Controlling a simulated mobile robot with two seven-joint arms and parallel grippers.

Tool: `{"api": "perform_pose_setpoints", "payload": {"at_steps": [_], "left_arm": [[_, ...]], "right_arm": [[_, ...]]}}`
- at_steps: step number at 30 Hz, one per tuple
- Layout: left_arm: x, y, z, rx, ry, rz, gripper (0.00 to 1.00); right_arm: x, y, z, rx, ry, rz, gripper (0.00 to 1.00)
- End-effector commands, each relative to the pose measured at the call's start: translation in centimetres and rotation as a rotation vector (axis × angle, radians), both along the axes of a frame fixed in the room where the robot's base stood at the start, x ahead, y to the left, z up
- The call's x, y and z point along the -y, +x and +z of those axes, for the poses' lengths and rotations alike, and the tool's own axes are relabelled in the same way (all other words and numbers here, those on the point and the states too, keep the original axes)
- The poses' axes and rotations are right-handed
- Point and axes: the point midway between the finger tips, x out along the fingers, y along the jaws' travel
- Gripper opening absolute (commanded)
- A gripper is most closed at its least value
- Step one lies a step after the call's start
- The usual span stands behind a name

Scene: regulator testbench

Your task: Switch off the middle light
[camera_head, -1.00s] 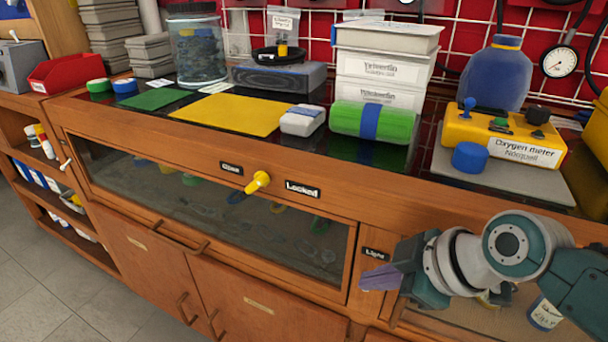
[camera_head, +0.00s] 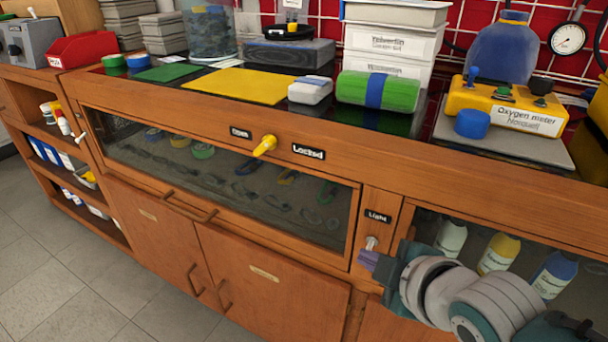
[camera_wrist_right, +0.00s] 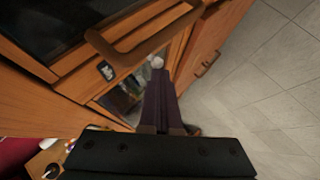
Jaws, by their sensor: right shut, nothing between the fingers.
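A small pale switch knob (camera_head: 371,243) sits on the wooden post right of the middle glass compartment, below a black "Light" label (camera_head: 378,215). My right gripper (camera_head: 368,261) is shut and empty, its purple fingertips just below the knob. In the right wrist view the shut fingers (camera_wrist_right: 158,78) point at the pale knob (camera_wrist_right: 156,61), which appears at their tips; I cannot tell whether they touch. The middle glass compartment (camera_head: 220,172) looks dim inside. My left gripper is not in view.
A yellow handle (camera_head: 265,146) between two black labels, one reading "Locked" (camera_head: 308,151), juts from the front. A wooden bar handle (camera_head: 188,207) sticks out below the glass. Bottles (camera_head: 498,253) stand in the right compartment. A pale toggle (camera_head: 82,137) is on the left post.

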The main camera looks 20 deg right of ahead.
Motion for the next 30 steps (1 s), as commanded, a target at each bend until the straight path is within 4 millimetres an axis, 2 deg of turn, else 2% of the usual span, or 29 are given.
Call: {"api": "perform_pose_setpoints", "payload": {"at_steps": [2,11,22,30], "left_arm": [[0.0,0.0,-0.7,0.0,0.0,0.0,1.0],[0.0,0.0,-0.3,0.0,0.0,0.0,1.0],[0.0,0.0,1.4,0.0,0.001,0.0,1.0],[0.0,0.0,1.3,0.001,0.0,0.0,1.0]], "right_arm": [[-0.1,-0.1,-0.8,0.037,-0.041,-0.004,0.0],[0.1,0.0,-0.3,0.048,-0.057,-0.001,0.0],[0.1,0.0,1.2,0.047,-0.057,-0.001,0.0],[0.1,0.0,1.2,0.047,-0.057,-0.001,0.0]]}}
